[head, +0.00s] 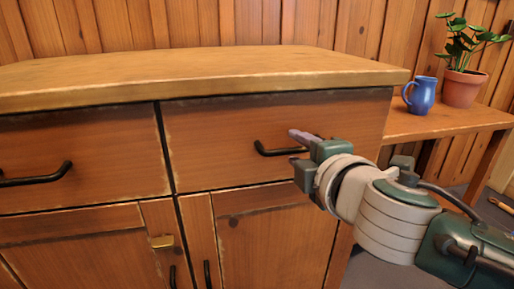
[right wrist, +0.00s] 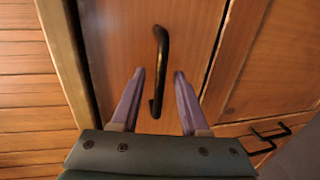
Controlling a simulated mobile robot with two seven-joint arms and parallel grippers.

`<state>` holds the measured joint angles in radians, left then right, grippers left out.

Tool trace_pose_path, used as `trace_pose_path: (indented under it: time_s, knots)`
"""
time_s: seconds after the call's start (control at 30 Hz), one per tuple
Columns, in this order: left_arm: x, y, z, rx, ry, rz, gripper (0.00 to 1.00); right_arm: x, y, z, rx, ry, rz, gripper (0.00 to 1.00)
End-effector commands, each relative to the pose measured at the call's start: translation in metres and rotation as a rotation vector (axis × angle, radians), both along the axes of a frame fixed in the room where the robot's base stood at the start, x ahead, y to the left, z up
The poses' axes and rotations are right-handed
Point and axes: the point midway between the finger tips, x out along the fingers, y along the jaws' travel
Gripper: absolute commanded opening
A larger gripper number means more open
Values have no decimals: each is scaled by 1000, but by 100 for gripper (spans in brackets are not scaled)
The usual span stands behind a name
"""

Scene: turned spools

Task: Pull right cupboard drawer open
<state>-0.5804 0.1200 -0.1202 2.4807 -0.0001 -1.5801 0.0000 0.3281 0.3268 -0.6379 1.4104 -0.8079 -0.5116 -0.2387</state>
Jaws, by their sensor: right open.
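The right cupboard drawer (head: 230,135) is shut, flush with the cupboard front. Its black bar handle (head: 272,151) is partly hidden by my right gripper (head: 298,149) in the head view. In the right wrist view the handle (right wrist: 160,65) runs lengthwise and lies between the lines of the two purple fingers. My right gripper (right wrist: 157,78) is open and empty, with its fingertips close to the handle; I cannot tell whether they touch it. My left gripper is not in view.
The left drawer (head: 80,155) is shut, with its own black handle (head: 35,178). Doors (head: 270,245) lie below. The wooden cupboard top (head: 200,75) is bare. At right, a side table (head: 440,122) bears a blue jug (head: 420,97) and a potted plant (head: 461,88).

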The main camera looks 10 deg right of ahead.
Motion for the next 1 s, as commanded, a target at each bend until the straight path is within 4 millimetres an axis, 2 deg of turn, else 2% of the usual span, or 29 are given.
trace_pose_path:
  time_s: [0.33, 0.73, 1.0]
  knots:
    - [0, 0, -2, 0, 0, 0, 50, 5, 0, -1, 1, 0, 1, 45]
    - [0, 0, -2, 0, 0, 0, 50, 5, 0, -1, 0, 0, 0, 1]
    - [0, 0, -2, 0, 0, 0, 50, 5, 0, -1, 0, 0, 0, 0]
